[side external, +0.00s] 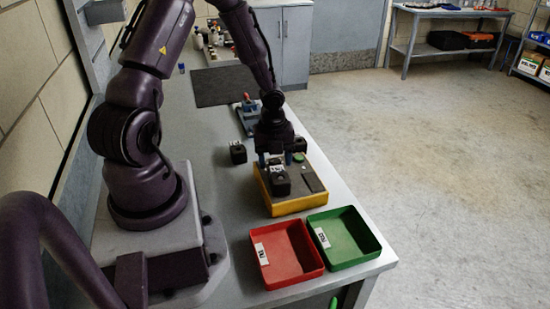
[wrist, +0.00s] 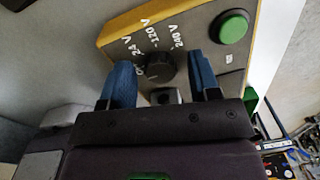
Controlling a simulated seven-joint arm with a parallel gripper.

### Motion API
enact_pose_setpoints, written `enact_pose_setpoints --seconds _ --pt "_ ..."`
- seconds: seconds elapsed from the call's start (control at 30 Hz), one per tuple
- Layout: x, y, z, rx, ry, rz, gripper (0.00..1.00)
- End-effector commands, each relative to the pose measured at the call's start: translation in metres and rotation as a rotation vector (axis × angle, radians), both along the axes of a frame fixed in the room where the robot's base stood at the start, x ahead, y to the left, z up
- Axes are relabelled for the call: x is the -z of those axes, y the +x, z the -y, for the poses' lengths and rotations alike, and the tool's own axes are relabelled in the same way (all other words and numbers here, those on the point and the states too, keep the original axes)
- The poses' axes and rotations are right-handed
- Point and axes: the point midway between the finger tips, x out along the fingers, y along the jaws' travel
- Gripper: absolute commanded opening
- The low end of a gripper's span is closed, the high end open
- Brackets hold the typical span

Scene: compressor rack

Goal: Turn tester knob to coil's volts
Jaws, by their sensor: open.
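The tester (side external: 283,207) is a yellow box with a grey top on the bench. In the wrist view its black knob (wrist: 160,67) is ringed by white marks reading 24 V, 120 V and 240 V, plus a mark partly hidden on the left. I cannot tell clearly where the knob points. My gripper (wrist: 163,78) is open, with one blue finger on each side of the knob; contact is not clear. In the side view my gripper (side external: 275,160) is low over the tester. A black coil (side external: 280,183) with a white label sits on the tester; its volts are unreadable here.
The tester has a green button (wrist: 233,27). Another black block (side external: 238,153) stands on the bench left of the tester. A red tray (side external: 285,280) and a green tray (side external: 347,262) lie at the near end. A blue-grey fixture (side external: 245,117) and dark mat (side external: 224,88) are farther back.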

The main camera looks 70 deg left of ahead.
Motion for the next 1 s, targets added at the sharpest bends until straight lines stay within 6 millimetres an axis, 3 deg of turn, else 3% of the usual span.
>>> enact_pose_setpoints --seconds 0.17,0.4,0.57,0.8,1.0 --pt "-0.0001 0.0002 -0.0002 0.000 0.000 0.000 0.56" --pt "-0.0004 0.0002 -0.0002 0.000 0.001 0.000 0.07" --pt "-0.0003 0.0001 -0.0002 0.039 -0.002 0.001 0.07" --pt "-0.0002 0.0001 -0.0003 0.323 -0.003 0.000 0.07" --pt "-0.0004 0.0005 0.0000 0.420 -0.002 0.001 0.07"
